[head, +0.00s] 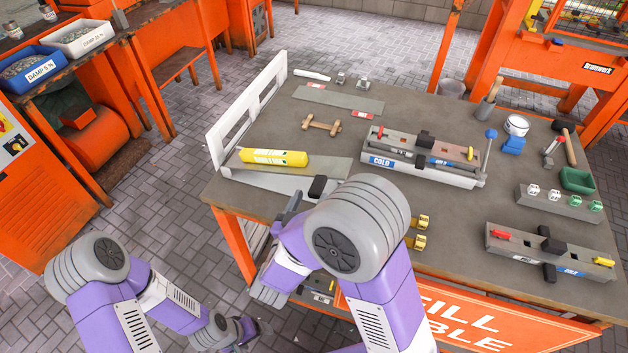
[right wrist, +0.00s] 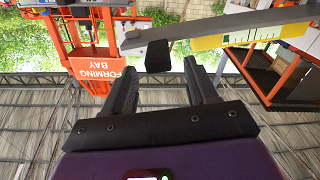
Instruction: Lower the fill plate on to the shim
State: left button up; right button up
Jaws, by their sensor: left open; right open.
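The fill plate appears to be the long grey plate (head: 285,182) at the table's front left edge. A black block (head: 318,187) sits at its right end. In the right wrist view the plate (right wrist: 215,28) runs across the top, tilted, with the black block (right wrist: 158,56) below its end. My right gripper (head: 292,205) is mostly hidden by its arm. In the right wrist view its fingers (right wrist: 160,80) are apart, with the black block beyond and between the tips, not gripped. My left gripper (head: 237,331) is low beside the table, open. I cannot make out the shim.
A white slotted frame (head: 245,112) stands along the left edge. The fixture marked COLD (head: 420,160) and another fixture (head: 548,252) stand to the right. Small brass pieces (head: 420,222) are near the front edge beside my right arm.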

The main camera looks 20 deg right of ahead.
jog(key=shift+x, duration=2.45)
jog(key=shift+d, duration=0.1)
grip_shut()
jog(key=shift+f+b, duration=0.1)
jog(key=shift+b, duration=0.2)
